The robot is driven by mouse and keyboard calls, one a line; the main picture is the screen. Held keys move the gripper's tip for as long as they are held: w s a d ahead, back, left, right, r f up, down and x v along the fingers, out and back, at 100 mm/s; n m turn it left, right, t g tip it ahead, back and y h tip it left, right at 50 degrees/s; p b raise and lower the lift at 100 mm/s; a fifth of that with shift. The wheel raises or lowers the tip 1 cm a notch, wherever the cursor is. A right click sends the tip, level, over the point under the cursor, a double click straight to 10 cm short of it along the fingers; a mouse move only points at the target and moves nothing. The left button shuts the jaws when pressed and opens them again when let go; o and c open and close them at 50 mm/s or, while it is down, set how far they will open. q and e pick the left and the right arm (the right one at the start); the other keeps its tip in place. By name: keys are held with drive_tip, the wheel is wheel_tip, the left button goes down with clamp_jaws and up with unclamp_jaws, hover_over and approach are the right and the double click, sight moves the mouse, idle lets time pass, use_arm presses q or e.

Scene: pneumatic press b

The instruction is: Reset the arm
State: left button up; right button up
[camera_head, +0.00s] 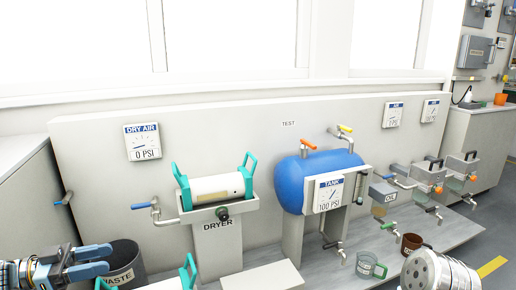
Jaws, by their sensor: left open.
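My left gripper (109,259) is at the lower left of the head view, with blue fingers pointing right. Its fingers are apart and nothing shows between them. It is in front of and partly over the dark waste bin (128,258).
A dryer (217,190) with teal handles stands right of the bin; another teal-handled cylinder (168,284) is at the bottom edge. A blue tank (290,184) reads 100 PSI. The dry air gauge (143,142) reads 0 PSI. A green cup (369,265) and brown cup (411,243) stand at right.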

use_arm(q)
drive_tip(key=w+d+f+n+t+y, duration=0.2)
drive_tip(key=w+d+f+n+t, duration=0.15)
drive_tip(key=w+f, duration=0.2)
drive_tip(key=w+d+f+n+t+y, duration=0.2)
drive_tip(key=w+f+n+t, duration=0.2)
drive_tip(key=w, duration=0.2)
drive_tip(key=d+f+n+g+y+p, duration=0.1)
drive_tip(key=d+f+n+y, duration=0.2)
drive_tip(key=f, duration=0.4)
drive_tip(key=d+f+n+y, duration=0.3)
drive_tip(key=f, duration=0.5)
drive_tip(key=s+d+f+n+g+y, duration=0.1)
drive_tip(key=s+d+f+g, duration=0.2)
drive_tip(key=s+f, duration=0.15)
drive_tip(key=s+d+f+g+y, duration=0.1)
drive_tip(key=s+d+f+g, duration=0.15)
drive_tip(key=f, duration=0.35)
drive_tip(key=s+d+f+g, duration=0.3)
drive_tip(key=s, duration=0.6)
drive_tip(key=s+d+f+g, duration=0.3)
drive_tip(key=s+f+g, duration=0.1)
drive_tip(key=s, duration=0.5)
drive_tip(key=shift+s+n+p, duration=0.15)
drive_tip(key=shift+n+p, duration=0.3)
